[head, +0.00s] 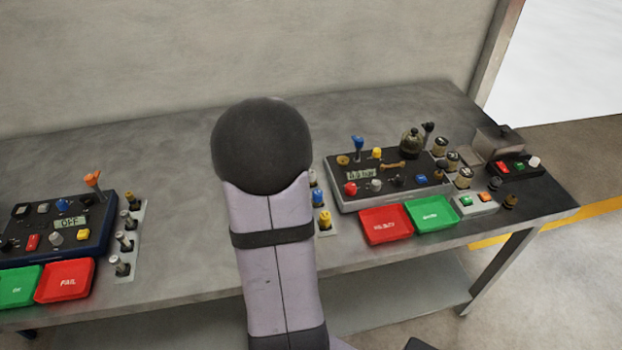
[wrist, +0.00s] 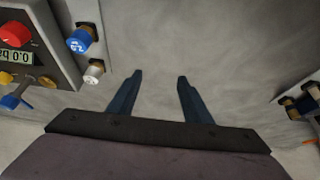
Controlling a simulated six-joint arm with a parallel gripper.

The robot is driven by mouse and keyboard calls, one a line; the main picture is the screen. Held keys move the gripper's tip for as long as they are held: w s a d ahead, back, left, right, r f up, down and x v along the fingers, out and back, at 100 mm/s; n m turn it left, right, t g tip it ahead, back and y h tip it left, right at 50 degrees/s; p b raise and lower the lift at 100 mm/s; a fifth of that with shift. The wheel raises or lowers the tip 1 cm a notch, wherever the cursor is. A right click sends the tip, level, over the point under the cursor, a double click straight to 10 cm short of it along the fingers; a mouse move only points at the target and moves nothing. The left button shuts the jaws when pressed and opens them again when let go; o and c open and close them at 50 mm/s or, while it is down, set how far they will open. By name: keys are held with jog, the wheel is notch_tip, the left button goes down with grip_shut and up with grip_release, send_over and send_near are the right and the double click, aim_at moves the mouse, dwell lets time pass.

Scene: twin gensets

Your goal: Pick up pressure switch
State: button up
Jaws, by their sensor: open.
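My gripper (wrist: 160,76) is open and empty in the wrist view, its two dark blue fingers over bare grey table. In the head view my arm hides it. I cannot tell for sure which part is the pressure switch. A blue-capped fitting (wrist: 81,40) and a silver-capped fitting (wrist: 94,72) stand on a pale strip (wrist: 87,10) left of my fingers, apart from them. In the head view the blue one (head: 318,197) and a yellow one (head: 325,219) show right of my arm. Silver-topped fittings (head: 124,240) stand on another strip (head: 128,275) at left.
A grey panel (head: 345,205) with a pressure display stands at right, a blue panel (head: 100,245) reading OFF at left. Red (head: 386,236) and green (head: 455,224) trays lie before the grey panel. More red (head: 82,295) and green trays lie at left. Table between strips is mostly clear.

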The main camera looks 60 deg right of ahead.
jog(key=s+d+r+m+h, duration=0.1)
jog(key=s+d+m, duration=0.1)
jog(key=s+d, duration=0.7)
jog(key=shift+w+d+f+p, duration=0.5)
jog(key=shift+w+d+f, duration=0.2)
jog(key=shift+d+f, duration=0.25)
jog(key=shift+w+d+f+p, duration=0.55)
jog(key=shift+w+d+f, duration=0.2)
jog(key=shift+d+f, duration=0.15)
jog(key=shift+w+d+f+p, duration=0.5)
jog(key=shift+w+d+f, duration=0.2)
jog(key=shift+d+f, duration=0.25)
jog(key=shift+a, duration=0.1)
jog(key=shift+c, duration=0.3)
grip_shut()
notch_tip(320, 180, up, 10)
jog(key=shift+b, duration=1.2)
jog(key=shift+m+g, duration=0.3)
